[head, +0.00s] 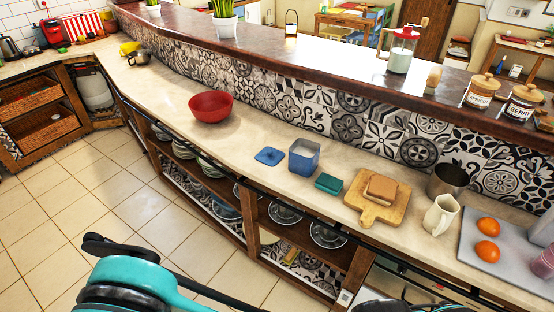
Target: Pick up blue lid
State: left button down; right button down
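The blue lid (270,156) lies flat on the pale counter, with a small raised part on top. It is just left of an open blue square container (304,160) with pale contents or a pale inside; the two are apart. Teal and black parts of my arm show at the bottom left, below and well apart from the lid. Dark parts of mine also show at the bottom edge right of centre. I cannot make out fingertips of either gripper. Nothing touches or covers the lid.
A red bowl (211,107) stands to the lid's left. A tiled wall rises behind. Open shelves with dishes lie below.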

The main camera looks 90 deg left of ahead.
aim_at(271, 157)
jog(key=u, duration=2.85)
jog(key=i+j+z, duration=0.3)
jog(key=i+j, duration=1.05)
jog(key=j, duration=0.1)
